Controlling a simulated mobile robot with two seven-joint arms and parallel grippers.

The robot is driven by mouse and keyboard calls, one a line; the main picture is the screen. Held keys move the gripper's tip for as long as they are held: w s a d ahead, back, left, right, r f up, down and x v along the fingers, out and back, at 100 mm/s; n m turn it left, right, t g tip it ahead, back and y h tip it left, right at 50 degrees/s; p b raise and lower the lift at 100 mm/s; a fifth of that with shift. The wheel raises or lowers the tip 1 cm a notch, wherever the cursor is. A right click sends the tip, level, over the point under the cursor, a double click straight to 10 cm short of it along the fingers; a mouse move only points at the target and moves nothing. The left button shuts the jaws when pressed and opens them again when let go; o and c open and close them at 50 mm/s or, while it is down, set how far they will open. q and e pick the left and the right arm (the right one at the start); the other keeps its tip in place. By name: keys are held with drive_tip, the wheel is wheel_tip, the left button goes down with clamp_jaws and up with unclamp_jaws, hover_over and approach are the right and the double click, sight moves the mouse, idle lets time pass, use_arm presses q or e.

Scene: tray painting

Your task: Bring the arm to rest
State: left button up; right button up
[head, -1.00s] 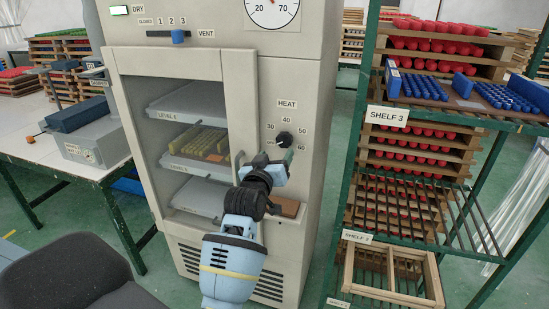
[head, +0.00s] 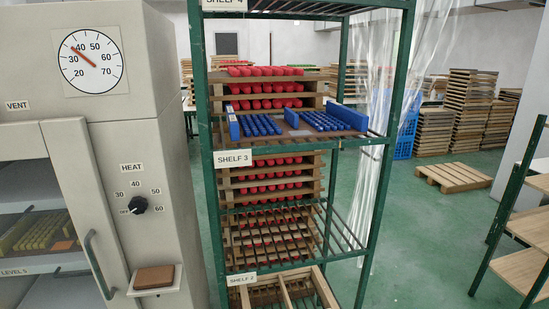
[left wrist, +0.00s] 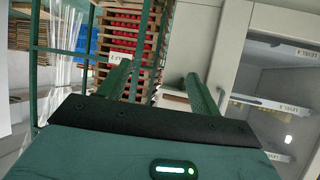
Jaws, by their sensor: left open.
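My left gripper (left wrist: 157,72) shows in the left wrist view with its two green fingers apart. Nothing is seen between them. Beyond it are the drying cabinet (left wrist: 228,45) on the right and the shelf rack (left wrist: 103,45) on the left. No arm or gripper of mine shows in the head view. There, the cabinet (head: 165,140) stands at the left, with its black heat knob (head: 138,205) free of any gripper. My right gripper is in neither current view.
The green shelf rack (head: 205,110) stands right of the cabinet, holding blue and red pieces. A brown block (head: 154,277) rests on a small ledge on the cabinet front. A pallet (head: 453,177) lies on the floor, with open floor around it. Another rack (head: 505,220) stands at the right edge.

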use_arm(q)
drive_tip(key=s+d+f+g, duration=0.1)
drive_tip(key=s+d+f, duration=0.1)
drive_tip(key=s, duration=0.5)
drive_tip(key=s+d+f+m+g+h, duration=0.1)
drive_tip(key=s+d+f, duration=0.1)
drive_tip(key=s+f, duration=0.3)
drive_tip(key=s, duration=0.3)
drive_tip(key=shift+d+m+g+h, duration=0.3)
drive_tip(key=shift+g, duration=0.1)
